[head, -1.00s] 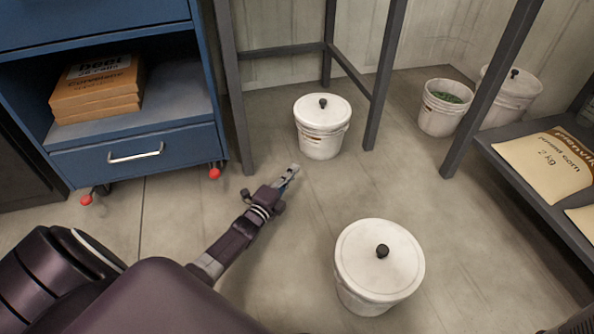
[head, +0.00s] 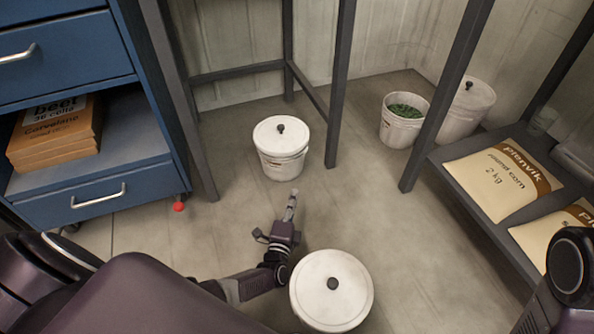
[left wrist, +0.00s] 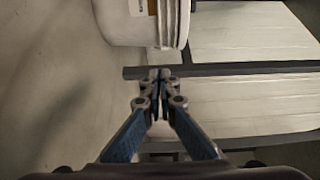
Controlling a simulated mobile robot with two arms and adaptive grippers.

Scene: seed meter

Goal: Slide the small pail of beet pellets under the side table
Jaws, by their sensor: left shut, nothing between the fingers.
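A small white lidded pail (head: 281,165) with a dark knob stands upright on the floor between the two near legs of a dark-framed side table (head: 340,85). How much of it is under the table is hard to tell. In the left wrist view its lower part, with an orange-edged label (left wrist: 145,25), shows at the top. I cannot read which pail holds beet pellets. My left gripper (head: 292,195) is shut and empty, low over the floor just in front of this pail, apparently not touching it. My right gripper is out of view.
A larger lidded pail (head: 330,290) stands close beside my left forearm. An open pail of green contents (head: 403,120) and another lidded pail (head: 468,108) stand at the back right. A shelf with seed bags (head: 503,180) is right; a blue cabinet (head: 95,195) is left.

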